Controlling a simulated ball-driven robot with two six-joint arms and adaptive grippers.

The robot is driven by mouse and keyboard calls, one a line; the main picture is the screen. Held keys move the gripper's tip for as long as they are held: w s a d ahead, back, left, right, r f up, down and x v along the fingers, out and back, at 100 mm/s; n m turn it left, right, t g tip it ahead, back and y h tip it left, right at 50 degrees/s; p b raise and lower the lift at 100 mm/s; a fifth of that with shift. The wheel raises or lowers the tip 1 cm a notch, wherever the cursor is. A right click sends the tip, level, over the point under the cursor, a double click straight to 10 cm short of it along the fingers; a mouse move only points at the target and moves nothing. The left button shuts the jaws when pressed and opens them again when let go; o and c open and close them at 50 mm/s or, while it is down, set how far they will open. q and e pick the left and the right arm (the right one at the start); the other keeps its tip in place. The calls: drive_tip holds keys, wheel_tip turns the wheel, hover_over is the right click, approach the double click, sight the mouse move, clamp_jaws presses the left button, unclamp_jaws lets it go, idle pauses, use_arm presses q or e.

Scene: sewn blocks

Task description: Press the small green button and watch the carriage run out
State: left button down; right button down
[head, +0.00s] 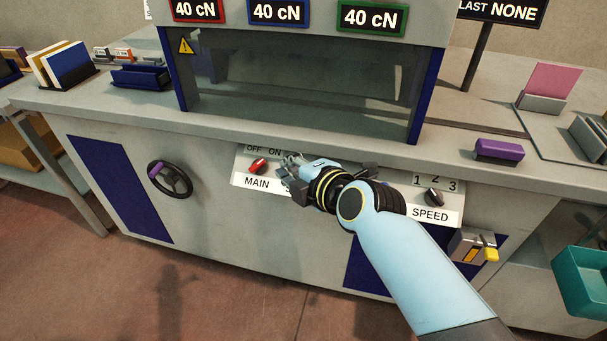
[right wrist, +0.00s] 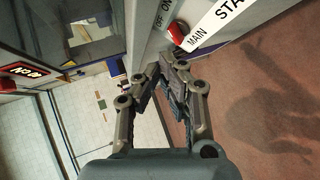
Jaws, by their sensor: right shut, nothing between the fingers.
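My right gripper (head: 287,171) is in front of the control panel (head: 242,164), between the red MAIN switch (head: 258,166) and the SPEED knob (head: 434,197). Its fingers are shut and empty, as the right wrist view (right wrist: 171,70) also shows. They point left in the head view, close to the panel; I cannot tell whether they touch it. The green button does not show in either view; my gripper and forearm cover the middle of the panel. In the wrist view a label reading "STA" (right wrist: 228,15) is cut off. I cannot make out the carriage behind the dark window (head: 300,95). My left gripper is not in view.
The bench top's front edge (head: 330,143) runs just above the panel. A black handwheel (head: 157,180) is at the left. A purple block (head: 498,150) lies on the bench at the right. A lever box (head: 470,247) and a teal bin (head: 584,283) are lower right.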

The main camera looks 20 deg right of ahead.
drive_tip(key=w+d+f+b, duration=0.3)
drive_tip(key=w+f+b, duration=0.1)
drive_tip(key=f+b, duration=0.2)
drive_tip(key=shift+w+f, duration=0.2)
drive_tip(key=shift+b, duration=0.3)
idle(1.1)
drive_tip(key=shift+w+d+f+b, duration=0.15)
drive_tip(key=shift+w+f+b, duration=0.15)
drive_tip(key=shift+b, duration=0.2)
